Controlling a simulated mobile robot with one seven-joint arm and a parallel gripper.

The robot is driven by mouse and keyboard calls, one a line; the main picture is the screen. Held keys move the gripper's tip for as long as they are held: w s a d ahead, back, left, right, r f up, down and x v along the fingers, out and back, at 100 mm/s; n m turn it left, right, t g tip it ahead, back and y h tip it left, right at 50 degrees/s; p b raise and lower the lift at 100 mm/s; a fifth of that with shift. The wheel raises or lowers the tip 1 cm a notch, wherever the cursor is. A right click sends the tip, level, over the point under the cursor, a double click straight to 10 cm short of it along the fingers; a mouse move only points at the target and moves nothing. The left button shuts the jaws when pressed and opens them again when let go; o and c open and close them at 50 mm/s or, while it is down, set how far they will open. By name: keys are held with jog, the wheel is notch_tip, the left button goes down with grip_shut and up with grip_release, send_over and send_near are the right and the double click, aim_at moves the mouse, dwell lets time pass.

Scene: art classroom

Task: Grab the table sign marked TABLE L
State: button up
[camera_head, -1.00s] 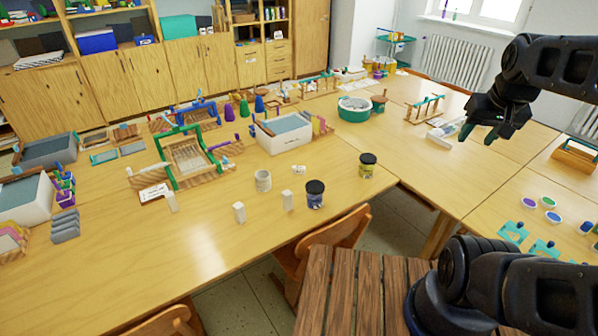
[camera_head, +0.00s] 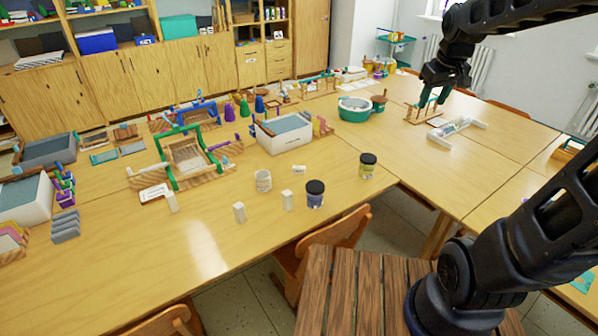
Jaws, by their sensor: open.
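A small white sign card (camera_head: 154,192) with dark lettering lies on the near table, at the front left of the green-and-wood loom. A smaller white card (camera_head: 299,170) with dark marks is behind the jars. The lettering on both is too small to read, so I cannot tell which, if either, says TABLE L. My gripper (camera_head: 433,98) is open and empty at the upper right. It points down and overlaps a small wooden frame with a green bar in the picture. It is well to the right of both cards.
A white tub (camera_head: 283,134) is behind. The front left tabletop (camera_head: 130,260) is clear.

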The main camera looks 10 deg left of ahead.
jog(key=w+a+f+n+g, duration=0.1)
jog(key=w+a+f+n, duration=0.3)
jog(key=w+a, duration=0.6)
jog(key=n+g, duration=0.2)
jog(key=n, duration=0.8)
send_over(299, 167)
notch_tip(299, 167, down, 32)
jog(key=shift+s+f, duration=0.1)
jog(key=shift+f, duration=5.15)
grip_shut()
jog(key=shift+r, duration=0.1)
